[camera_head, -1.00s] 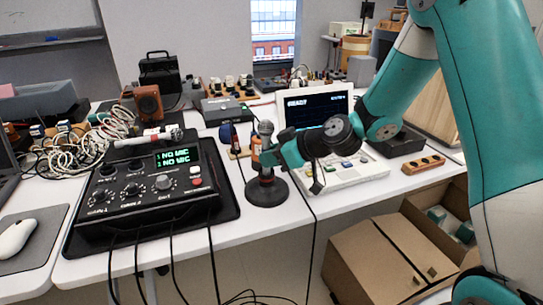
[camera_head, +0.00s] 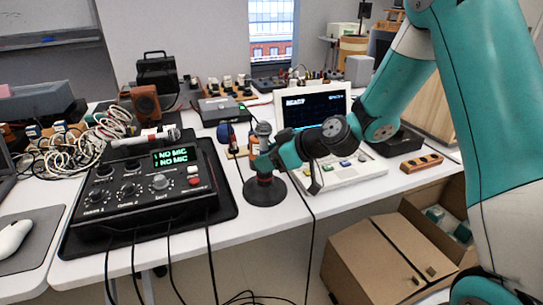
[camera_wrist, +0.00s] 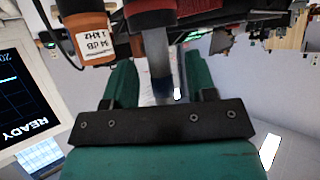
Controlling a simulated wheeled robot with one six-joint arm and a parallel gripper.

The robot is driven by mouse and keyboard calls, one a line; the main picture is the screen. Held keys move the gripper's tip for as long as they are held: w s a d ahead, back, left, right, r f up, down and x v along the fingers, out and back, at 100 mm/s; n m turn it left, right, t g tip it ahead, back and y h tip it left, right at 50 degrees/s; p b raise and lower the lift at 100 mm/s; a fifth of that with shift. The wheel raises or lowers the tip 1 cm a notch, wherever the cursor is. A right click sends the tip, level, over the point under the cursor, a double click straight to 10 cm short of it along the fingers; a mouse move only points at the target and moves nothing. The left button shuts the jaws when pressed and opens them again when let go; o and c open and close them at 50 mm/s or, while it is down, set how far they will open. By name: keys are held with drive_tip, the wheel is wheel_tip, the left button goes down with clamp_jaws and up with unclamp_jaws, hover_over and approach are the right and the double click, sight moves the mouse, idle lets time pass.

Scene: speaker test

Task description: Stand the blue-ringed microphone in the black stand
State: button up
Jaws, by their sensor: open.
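The blue-ringed microphone (camera_head: 263,129) stands upright in the black stand (camera_head: 265,192), its rounded grey head at the top. In the wrist view its grey shaft with a dark blue band (camera_wrist: 161,84) runs between my fingers, and its lower end meets the stand's red-lined holder (camera_wrist: 165,14). My gripper (camera_head: 262,160) is open around the shaft. In the wrist view the fingers of my gripper (camera_wrist: 160,78) stand on either side, with gaps visible. My gripper hides part of the shaft and holder in the head view.
An orange calibrator (camera_wrist: 83,38) is close beside the stand. The screen device (camera_head: 315,108) reads READY. The black mixer (camera_head: 130,220) at left shows NO MIC twice, with another microphone (camera_head: 150,138) lying on it. An open cardboard box (camera_head: 375,260) sits below the table edge.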

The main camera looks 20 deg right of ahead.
drive_tip(key=v, duration=1.7)
drive_tip(key=shift+s+d, duration=0.2)
drive_tip(key=shift+s, duration=0.05)
drive_tip(key=s+a+g, duration=0.6)
drive_tip(key=s+a, duration=0.2)
drive_tip(key=a, duration=0.4)
drive_tip(key=s+a+m+g+h, duration=0.2)
drive_tip(key=s+a+h, duration=0.2)
drive_tip(key=s, duration=0.6)
wheel_tip(320, 180, up, 16)
drive_tip(key=s+p, duration=0.1)
drive_tip(key=p, duration=1.4)
drive_tip(key=shift+s+a+f, duration=0.1)
drive_tip(key=shift+f, duration=0.1)
